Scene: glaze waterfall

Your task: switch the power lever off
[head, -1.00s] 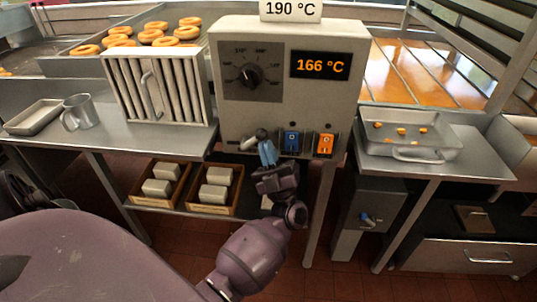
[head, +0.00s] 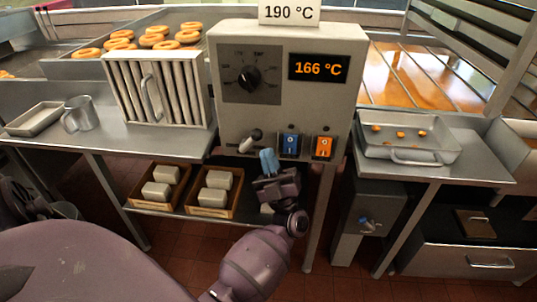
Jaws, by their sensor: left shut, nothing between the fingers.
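The power lever (head: 247,144) is a short handle with a pale grip, low on the front of the grey control box (head: 228,115). It slants, with its pale end down to the left and its dark end up to the right. My left gripper (head: 268,161) has blue fingertips, shut and empty. It is just below and to the right of the lever, apart from it in the picture, and below the blue switch. My right gripper is not in view.
A blue switch (head: 290,144) and an orange switch (head: 324,147) sit right of the lever. A dial (head: 249,77) and a 166 °C display (head: 319,67) are above. A mug (head: 80,115) stands on the left counter; a tray (head: 415,155) lies at right.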

